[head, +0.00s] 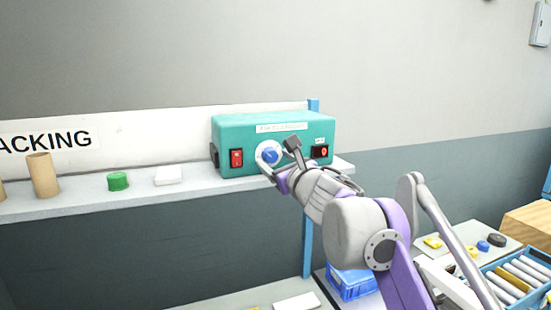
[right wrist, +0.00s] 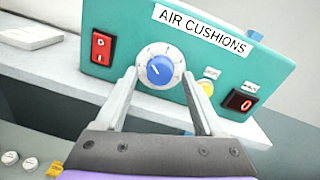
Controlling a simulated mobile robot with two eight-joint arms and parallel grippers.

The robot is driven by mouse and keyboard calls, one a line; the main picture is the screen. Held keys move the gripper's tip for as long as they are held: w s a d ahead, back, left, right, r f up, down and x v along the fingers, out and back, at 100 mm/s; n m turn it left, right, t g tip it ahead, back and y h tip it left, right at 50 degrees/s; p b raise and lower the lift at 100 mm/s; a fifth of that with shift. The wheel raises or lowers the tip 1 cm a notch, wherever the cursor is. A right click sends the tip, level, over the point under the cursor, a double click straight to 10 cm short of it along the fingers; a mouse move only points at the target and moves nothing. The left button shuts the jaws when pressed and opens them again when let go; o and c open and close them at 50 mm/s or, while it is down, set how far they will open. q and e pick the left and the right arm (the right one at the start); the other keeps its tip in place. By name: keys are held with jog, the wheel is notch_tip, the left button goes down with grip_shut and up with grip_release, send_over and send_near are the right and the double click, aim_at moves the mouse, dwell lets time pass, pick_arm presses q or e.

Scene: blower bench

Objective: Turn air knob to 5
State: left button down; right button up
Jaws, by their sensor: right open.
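The air knob is blue with a white dial ring. It sits on the front of the teal blower box (head: 228,128), labelled AIR CUSHIONS in the right wrist view. In the head view the knob (head: 270,156) shows beside my right gripper (head: 279,157). In the right wrist view the knob (right wrist: 161,70) has a white mark pointing to the upper left. The dial figures are too small to read. The open fingers of my right gripper (right wrist: 160,82) stand either side of the knob; I cannot tell if they touch it. My left gripper is out of view.
A red rocker switch (right wrist: 103,47) is left of the knob. The shelf (head: 90,203) holds a cardboard tube (head: 43,175), green cap (head: 118,181) and white block (head: 168,175).

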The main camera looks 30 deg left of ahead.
jog(key=shift+a, duration=0.1)
grip_shut()
dwell(0.4)
jog(key=shift+m, duration=0.3)
